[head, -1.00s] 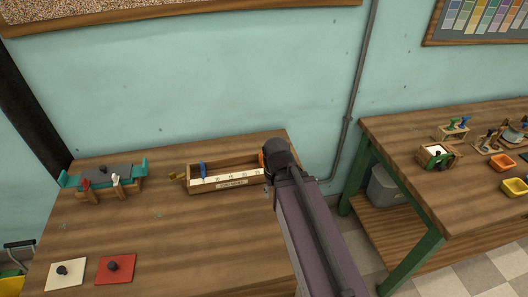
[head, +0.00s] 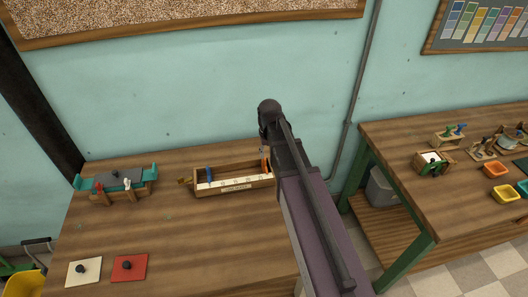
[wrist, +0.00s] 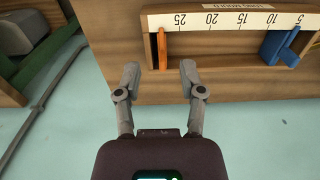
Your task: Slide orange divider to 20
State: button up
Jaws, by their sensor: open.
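The wooden soap box (head: 233,190) stands at the back of the near table, with a white number scale (wrist: 225,19) from 5 to 25 along one side. The orange divider (wrist: 162,48) is upright near the box's end, just beyond the 25 mark; it also shows in the head view (head: 266,165). The blue divider (wrist: 281,45) is between the 10 and 5 marks. My gripper (wrist: 160,76) is open and empty. In the wrist view its fingertips are either side of the orange divider's line, near its end, with no contact visible. In the head view my arm hides the fingers.
A teal-ended wooden fixture (head: 122,181) stands to the left on the table. A white plate (head: 84,272) and a red plate (head: 129,267) with black knobs lie at front left. The middle of the table is clear. A second bench (head: 445,195) stands at right.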

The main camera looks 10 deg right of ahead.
notch_tip(320, 180, up, 4)
jog(key=p, duration=0.3)
send_over(265, 159)
jog(key=shift+w+f, duration=0.1)
jog(key=shift+w, duration=0.1)
jog(key=shift+f+b, duration=0.15)
jog(key=shift+b, duration=0.25)
notch_tip(265, 159, down, 14)
jog(key=b, duration=1.3)
jog(key=shift+r, duration=0.25)
grip_shut()
